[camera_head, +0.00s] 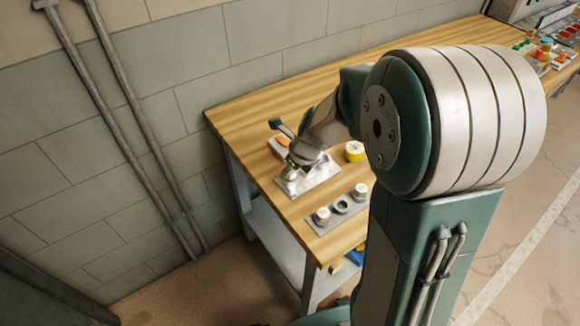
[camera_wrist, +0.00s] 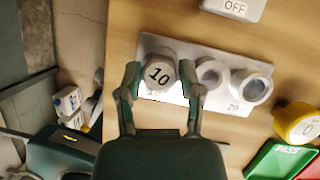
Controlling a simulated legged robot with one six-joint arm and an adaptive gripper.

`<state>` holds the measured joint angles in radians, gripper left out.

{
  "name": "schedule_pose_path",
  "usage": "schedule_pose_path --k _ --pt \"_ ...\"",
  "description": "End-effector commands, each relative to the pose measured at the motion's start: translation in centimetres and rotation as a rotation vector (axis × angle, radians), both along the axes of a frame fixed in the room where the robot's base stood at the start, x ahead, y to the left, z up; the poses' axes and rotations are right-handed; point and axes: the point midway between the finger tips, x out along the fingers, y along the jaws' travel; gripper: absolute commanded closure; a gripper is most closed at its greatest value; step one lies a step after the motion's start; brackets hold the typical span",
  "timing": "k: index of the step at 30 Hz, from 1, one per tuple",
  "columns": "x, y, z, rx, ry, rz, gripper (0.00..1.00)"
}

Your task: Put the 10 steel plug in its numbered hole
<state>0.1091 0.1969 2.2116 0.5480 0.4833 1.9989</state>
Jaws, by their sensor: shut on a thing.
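In the wrist view my gripper (camera_wrist: 158,82) is shut on the steel plug (camera_wrist: 159,72), whose top face reads 10. The plug is between the two fingertips, over the left end of a pale plate (camera_wrist: 182,50). A partly hidden number shows on the plate just below the plug. Two open round holes with raised rims (camera_wrist: 209,72) (camera_wrist: 251,88) are to its right; the far one is marked 20. I cannot tell whether the plug is inside a hole or above it. In the head view my gripper (camera_head: 304,160) is over the plate (camera_head: 317,180), hiding the plug.
A second grey rack (camera_head: 324,228) with two steel cylinders and a ring lies nearer the bench's front. A yellow round object (camera_head: 355,151) sits to the right. In the wrist view are a white OFF block (camera_wrist: 234,8) and a green PASS tray (camera_wrist: 276,160).

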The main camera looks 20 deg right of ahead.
Motion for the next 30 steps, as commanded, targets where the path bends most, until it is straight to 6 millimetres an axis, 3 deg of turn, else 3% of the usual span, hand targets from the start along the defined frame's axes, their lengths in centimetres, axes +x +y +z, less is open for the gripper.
schedule_pose_path --k 26,27,29,30 --pt "0.04 -0.02 -0.20 -0.001 -0.001 0.000 1.00" --pt "0.04 -0.02 -0.20 -0.001 -0.001 0.000 0.34" --pt "0.04 -0.02 -0.20 -0.001 -0.001 0.000 0.12" --pt "0.04 -0.02 -0.20 -0.001 -0.001 0.000 0.12"
